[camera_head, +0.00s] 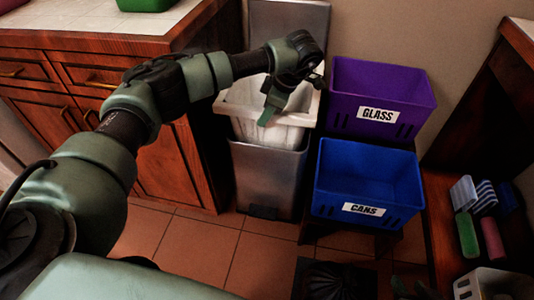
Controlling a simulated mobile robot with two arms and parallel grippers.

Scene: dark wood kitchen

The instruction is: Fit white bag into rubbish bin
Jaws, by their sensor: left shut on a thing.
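The white bag (262,130) sits in the upper part of the grey metal rubbish bin (268,182). Its pale rim stands above the bin's mouth, and its lower part is hidden inside the bin. The bin's lid (291,28) is raised at the back. My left gripper (270,112) reaches over the bin from the left, points down and is shut on the bag near its top edge. Dark greenish prongs at the bottom edge look like my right gripper (410,286). They are dim and cut off, so their opening is unclear.
A purple GLASS crate (350,105) and a blue CANS crate (335,195) stand right of the bin. A wooden cabinet (165,165) stands to its left. Brushes and sponges (475,197) lie on a low shelf at right. Tiled floor (215,250) is free in front.

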